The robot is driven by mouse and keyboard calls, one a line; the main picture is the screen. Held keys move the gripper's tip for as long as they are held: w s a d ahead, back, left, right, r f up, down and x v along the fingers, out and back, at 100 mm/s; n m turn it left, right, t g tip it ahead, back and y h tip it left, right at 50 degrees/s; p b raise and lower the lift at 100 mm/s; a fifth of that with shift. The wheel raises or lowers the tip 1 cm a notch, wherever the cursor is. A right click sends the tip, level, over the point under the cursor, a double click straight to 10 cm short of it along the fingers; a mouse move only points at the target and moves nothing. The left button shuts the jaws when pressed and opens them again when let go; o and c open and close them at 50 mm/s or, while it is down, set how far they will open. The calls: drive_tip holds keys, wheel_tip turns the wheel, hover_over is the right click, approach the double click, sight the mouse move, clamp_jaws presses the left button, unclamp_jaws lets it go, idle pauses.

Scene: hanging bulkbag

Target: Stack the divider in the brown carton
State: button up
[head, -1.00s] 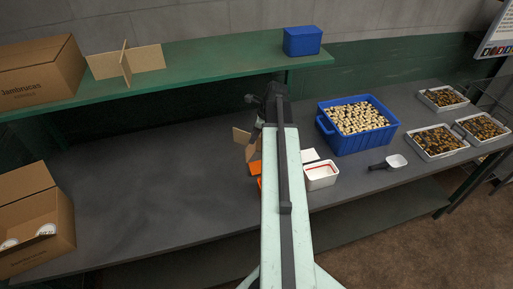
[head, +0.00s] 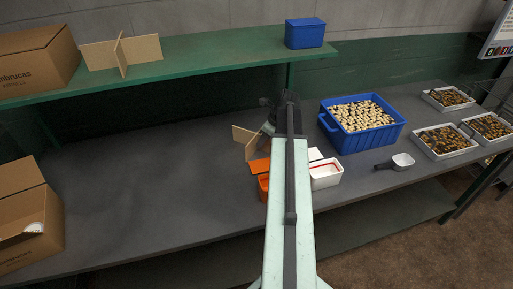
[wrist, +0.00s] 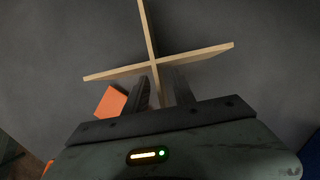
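A tan cross-shaped divider (head: 243,141) stands on the grey table, partly hidden by my arm. In the wrist view the divider (wrist: 152,62) lies just ahead of my gripper (wrist: 163,88). My gripper's two dark fingers are apart, and one panel of the divider reaches between them, with a gap visible beside it. My gripper is mostly hidden behind my arm in the head view. The open brown carton (head: 30,225) stands at the table's left end, with a white round item showing inside.
Beside the divider are an orange container (head: 263,185) and a white one (head: 325,177). A blue crate (head: 362,140) of pale pieces, a scoop (head: 400,162) and white trays (head: 443,143) are on the right. The shelf above holds another divider (head: 120,53). The table's middle-left is clear.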

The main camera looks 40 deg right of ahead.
drive_tip(key=shift+x, duration=0.75)
drive_tip(key=shift+r, duration=0.15)
clamp_jaws()
drive_tip(key=shift+r+p, duration=0.55)
wheel_tip(320, 180, up, 3)
drive_tip(key=p, duration=0.3)
drive_tip(key=shift+r, duration=0.1)
drive_tip(key=w+a, duration=0.3)
drive_tip(key=a, duration=0.2)
drive_tip(key=w+a, duration=0.2)
drive_tip(key=a, duration=0.3)
drive_tip(key=w+a, duration=0.3)
drive_tip(key=a, duration=0.2)
drive_tip(key=shift+w+a+f+b, duration=0.3)
drive_tip(key=shift+a+f, duration=0.1)
